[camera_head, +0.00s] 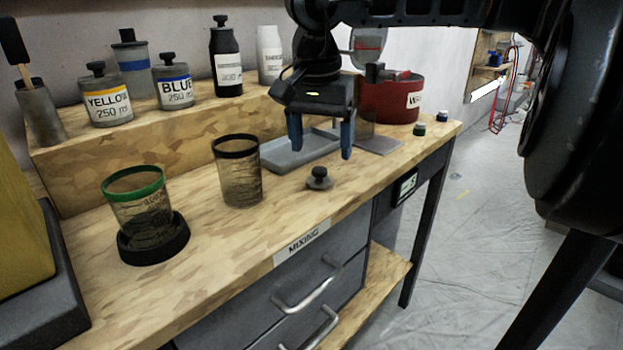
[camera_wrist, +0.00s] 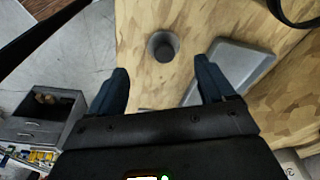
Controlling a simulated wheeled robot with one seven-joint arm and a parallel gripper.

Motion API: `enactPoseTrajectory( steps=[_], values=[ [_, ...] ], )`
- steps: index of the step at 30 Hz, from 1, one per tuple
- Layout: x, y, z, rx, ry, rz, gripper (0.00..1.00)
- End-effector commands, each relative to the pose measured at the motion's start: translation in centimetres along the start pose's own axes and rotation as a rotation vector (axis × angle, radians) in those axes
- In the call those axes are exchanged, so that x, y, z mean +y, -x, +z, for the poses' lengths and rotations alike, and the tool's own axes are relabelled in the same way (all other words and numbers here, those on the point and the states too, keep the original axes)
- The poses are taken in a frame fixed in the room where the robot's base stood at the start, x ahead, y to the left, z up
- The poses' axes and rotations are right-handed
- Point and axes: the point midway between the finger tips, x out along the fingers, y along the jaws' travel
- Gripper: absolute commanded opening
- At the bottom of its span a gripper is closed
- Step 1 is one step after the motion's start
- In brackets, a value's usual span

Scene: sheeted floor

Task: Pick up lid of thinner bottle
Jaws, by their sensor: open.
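A small dark grey lid with a knob (camera_head: 319,179) sits upright on the wooden bench top, near the front edge. In the wrist view it is a round grey shape (camera_wrist: 162,46), just beyond the fingertips and roughly centred between them. My gripper (camera_head: 321,150) is open and empty, with its two blue fingers pointing down above and behind the lid, apart from it. The gripper also shows in the wrist view (camera_wrist: 162,72). A pale bottle (camera_head: 270,55) without a black cap stands on the raised shelf; its label is too small to read surely.
A grey tray (camera_head: 287,153) lies behind the gripper, with a red can (camera_head: 391,98) to the right. A dark-rimmed cup (camera_head: 238,172) and a green-rimmed cup (camera_head: 138,202) stand left of the lid. Labelled yellow (camera_head: 107,98) and blue (camera_head: 173,87) containers stand on the shelf.

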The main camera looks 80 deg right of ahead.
Motion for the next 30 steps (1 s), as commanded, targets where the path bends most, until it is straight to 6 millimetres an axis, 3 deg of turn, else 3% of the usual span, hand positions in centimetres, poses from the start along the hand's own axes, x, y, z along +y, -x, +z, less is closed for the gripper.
enactPoseTrajectory(
  steps=[15,23,30],
  values=[
    [-0.6,-6.0,0.0,-0.005,0.001,-0.002,0.82],
    [-0.6,-6.3,0.0,-0.003,0.002,-0.003,0.82],
    [-0.6,-6.3,0.0,-0.003,0.002,-0.003,0.61]
  ],
)
